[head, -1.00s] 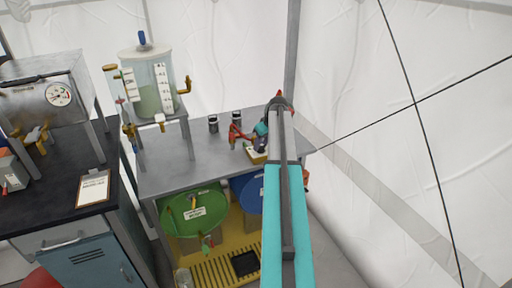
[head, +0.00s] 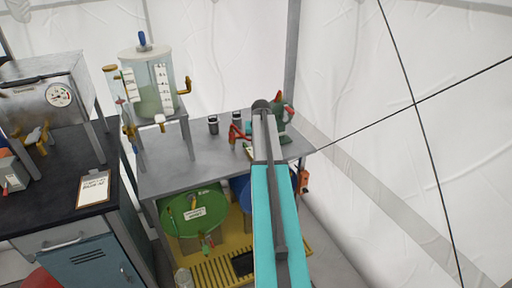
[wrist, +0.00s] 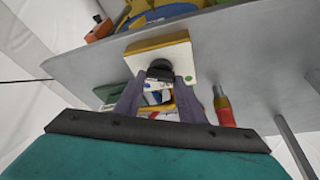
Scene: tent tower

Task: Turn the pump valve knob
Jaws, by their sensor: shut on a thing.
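The black knob (wrist: 160,69) sits at the edge of a white block with a yellow side (wrist: 150,50) in the wrist view. My gripper (wrist: 161,84) has its two dark fingers closed around the knob, one on each side. In the head view my turquoise and grey arm reaches over the right part of the grey table (head: 180,170). It hides the knob and my fingertips there. A green pump-like body (head: 286,110) shows just right of the arm's end.
A red handle (head: 239,134) and dark jars (head: 213,125) stand left of the arm. A glass tank (head: 150,85) on a stand is farther left. Green (head: 195,210) and blue (head: 240,190) barrels sit below the table. An orange box (head: 304,181) hangs at the right edge.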

